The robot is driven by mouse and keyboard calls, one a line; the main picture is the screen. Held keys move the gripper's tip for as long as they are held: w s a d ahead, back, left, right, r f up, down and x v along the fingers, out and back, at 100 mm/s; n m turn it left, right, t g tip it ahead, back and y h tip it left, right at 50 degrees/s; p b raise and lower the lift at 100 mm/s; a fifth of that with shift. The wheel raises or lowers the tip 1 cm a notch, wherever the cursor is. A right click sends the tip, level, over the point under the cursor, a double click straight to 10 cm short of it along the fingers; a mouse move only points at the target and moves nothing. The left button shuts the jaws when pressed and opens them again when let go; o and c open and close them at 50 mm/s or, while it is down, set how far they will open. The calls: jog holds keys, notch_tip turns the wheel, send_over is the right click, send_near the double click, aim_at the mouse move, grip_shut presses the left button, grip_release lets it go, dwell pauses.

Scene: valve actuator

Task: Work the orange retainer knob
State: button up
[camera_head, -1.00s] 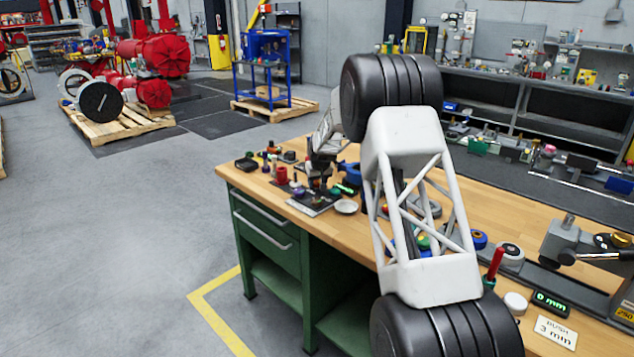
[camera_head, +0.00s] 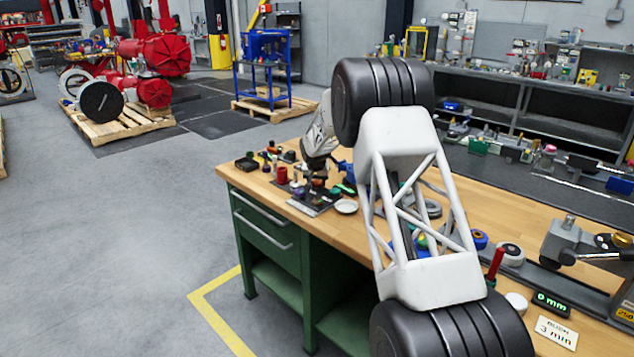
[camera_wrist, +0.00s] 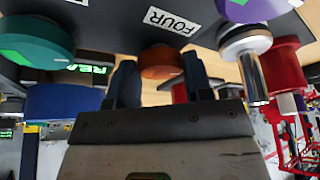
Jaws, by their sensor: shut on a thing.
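The orange retainer knob (camera_wrist: 161,61) shows in the wrist view, on a dark panel and just below a white label reading FOUR (camera_wrist: 173,20). My gripper (camera_wrist: 158,72) has one dark finger on each side of the knob and is shut on it. In the head view my wrist (camera_head: 319,140) hangs over the dark plate (camera_head: 312,205) on the left part of the bench. The knob and my fingertips cannot be made out there.
In the wrist view a teal knob (camera_wrist: 36,42) is at the left. A silver-stemmed part (camera_wrist: 250,62) and a red part (camera_wrist: 284,66) are close at the right. In the head view a white dish (camera_head: 346,206) lies beside the plate. The wooden bench top (camera_head: 525,225) has bare areas.

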jog(key=shift+m, duration=0.6)
jog(key=o, duration=0.9)
jog(key=shift+r, duration=0.1)
jog(key=shift+v, duration=3.8)
jog(key=shift+a, duration=0.2)
jog(key=shift+r, duration=0.1)
